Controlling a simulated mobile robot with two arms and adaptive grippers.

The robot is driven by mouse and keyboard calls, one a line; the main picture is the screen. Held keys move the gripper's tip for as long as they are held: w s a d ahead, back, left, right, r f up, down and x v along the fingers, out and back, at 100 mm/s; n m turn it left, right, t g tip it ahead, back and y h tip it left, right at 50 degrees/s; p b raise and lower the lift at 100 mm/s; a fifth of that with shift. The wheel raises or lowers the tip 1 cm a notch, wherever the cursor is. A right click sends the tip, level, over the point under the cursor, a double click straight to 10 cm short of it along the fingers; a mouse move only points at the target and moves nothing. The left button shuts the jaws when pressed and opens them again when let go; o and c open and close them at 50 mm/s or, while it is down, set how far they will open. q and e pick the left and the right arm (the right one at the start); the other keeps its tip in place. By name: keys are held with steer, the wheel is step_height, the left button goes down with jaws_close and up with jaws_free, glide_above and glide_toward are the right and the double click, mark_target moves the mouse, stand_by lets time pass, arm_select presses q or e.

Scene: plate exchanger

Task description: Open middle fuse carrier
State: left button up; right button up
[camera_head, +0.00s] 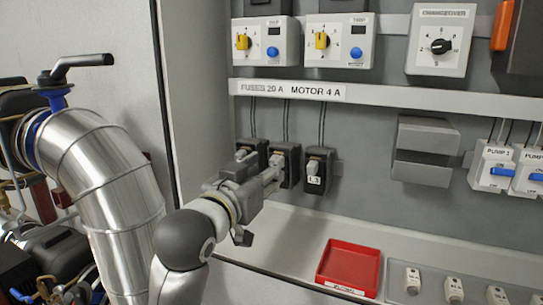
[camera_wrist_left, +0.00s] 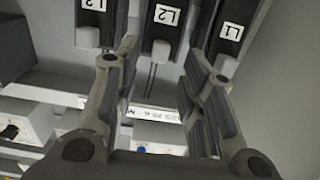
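The middle fuse carrier (camera_head: 291,163) is a black block with a pale grip, in a row of three on the grey panel. It is marked L2 in the left wrist view (camera_wrist_left: 166,22). The left carrier (camera_head: 253,146) is partly hidden by my gripper. The right carrier (camera_head: 318,170) is marked L3. My left gripper (camera_head: 262,166) is in front of the left and middle carriers. In the left wrist view (camera_wrist_left: 162,75) its two fingers are apart, with the middle carrier seen between them and no visible hold. My right gripper is not in view.
A red tray (camera_head: 349,267) sits on the ledge below, beside a grey holder (camera_head: 398,277) with several pale fuses. Switch boxes (camera_head: 340,42) are above the carriers. A large silver pipe (camera_head: 100,180) stands at the left, outside the cabinet wall.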

arm_select(q)
steer(key=shift+p+x, duration=0.6)
steer(key=shift+x, duration=1.45)
jaws_close()
steer(key=shift+f, duration=0.1)
